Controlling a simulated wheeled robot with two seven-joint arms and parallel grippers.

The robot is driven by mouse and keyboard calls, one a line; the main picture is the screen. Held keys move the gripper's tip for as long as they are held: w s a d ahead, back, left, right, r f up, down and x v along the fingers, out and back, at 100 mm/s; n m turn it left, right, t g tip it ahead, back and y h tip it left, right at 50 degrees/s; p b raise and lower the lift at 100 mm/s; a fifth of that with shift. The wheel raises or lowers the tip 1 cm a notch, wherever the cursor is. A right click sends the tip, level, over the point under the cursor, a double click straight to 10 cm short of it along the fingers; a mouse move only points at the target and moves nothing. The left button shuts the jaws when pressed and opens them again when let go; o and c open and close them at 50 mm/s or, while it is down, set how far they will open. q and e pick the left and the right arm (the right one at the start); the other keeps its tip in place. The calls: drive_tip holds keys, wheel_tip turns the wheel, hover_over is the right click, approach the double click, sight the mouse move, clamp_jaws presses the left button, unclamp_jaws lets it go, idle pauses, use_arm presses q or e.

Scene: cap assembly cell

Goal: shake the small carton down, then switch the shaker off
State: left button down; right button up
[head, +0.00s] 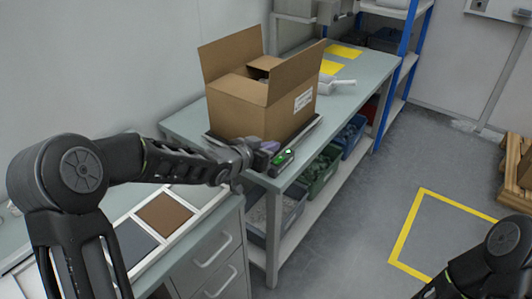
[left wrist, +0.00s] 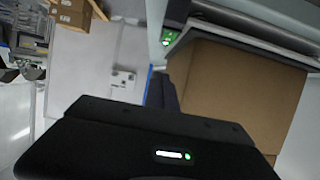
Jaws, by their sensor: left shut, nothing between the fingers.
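The small carton (head: 238,108) is a brown cardboard box with its flaps open, standing on the shaker's dark plate (head: 310,130) at the near end of the bench. Something greyish shows inside it, but I cannot tell what. The shaker's control box (head: 285,157) at the front corner shows a green light. My left gripper (head: 266,148) is shut and empty beside the control box; I cannot tell whether it touches it. In the left wrist view, the carton (left wrist: 240,95) is at the right and the green-lit control box (left wrist: 167,38) is at the top. My right gripper is out of view.
A white scoop-like object (head: 337,86) and yellow patches (head: 344,51) lie farther along the bench (head: 360,80). Blue bins (head: 352,135) and a green bin (head: 318,172) sit on the shelf below. A drawer cabinet (head: 205,262) stands nearer. The yellow-marked floor (head: 445,235) is clear.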

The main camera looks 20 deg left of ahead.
use_arm(q)
drive_tip(key=s+a, duration=0.3)
drive_tip(key=s, duration=0.6)
drive_tip(key=shift+a+r, duration=0.35)
drive_tip(key=shift+r, duration=0.1)
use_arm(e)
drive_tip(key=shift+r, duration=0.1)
use_arm(q)
drive_tip(key=shift+s+f, duration=0.1)
